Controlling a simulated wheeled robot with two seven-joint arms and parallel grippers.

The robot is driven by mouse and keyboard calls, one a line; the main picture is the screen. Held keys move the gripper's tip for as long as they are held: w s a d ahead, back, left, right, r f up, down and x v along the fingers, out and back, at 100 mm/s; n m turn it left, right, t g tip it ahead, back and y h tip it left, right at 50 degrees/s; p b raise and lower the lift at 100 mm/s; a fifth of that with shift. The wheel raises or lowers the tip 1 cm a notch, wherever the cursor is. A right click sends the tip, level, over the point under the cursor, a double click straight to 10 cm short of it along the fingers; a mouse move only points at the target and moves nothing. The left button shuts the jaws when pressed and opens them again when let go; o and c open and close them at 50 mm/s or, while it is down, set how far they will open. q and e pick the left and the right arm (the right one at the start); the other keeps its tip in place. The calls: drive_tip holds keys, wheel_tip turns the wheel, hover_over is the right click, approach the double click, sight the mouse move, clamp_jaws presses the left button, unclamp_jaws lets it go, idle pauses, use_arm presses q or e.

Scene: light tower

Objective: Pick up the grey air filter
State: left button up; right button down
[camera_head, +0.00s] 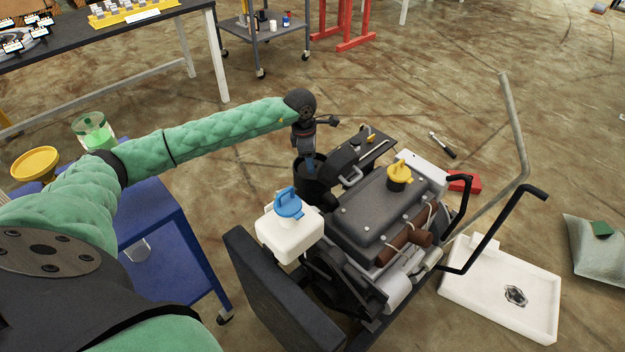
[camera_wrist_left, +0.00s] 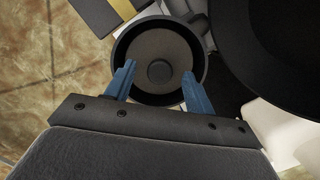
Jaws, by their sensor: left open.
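A dark round housing (camera_head: 314,187) stands beside the engine, below my left gripper (camera_head: 309,163). In the left wrist view the housing's rim (camera_wrist_left: 117,52) encircles a round grey-brown face with a darker round centre, which looks like the grey air filter (camera_wrist_left: 160,46). My left gripper (camera_wrist_left: 158,84) is open, its two blue fingers pointing down over the near part of the housing, one on each side. In the head view the filter's face is hidden. My right gripper is not in view.
The engine (camera_head: 375,217), with a yellow cap (camera_head: 399,174), is right of the housing. A white tank with a blue cap (camera_head: 289,203) stands close in front. A blue cart (camera_head: 180,255) is at left. A white tray (camera_head: 500,285) lies on the floor at right.

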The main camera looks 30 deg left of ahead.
use_arm(q)
drive_tip(key=shift+c, duration=0.2)
clamp_jaws()
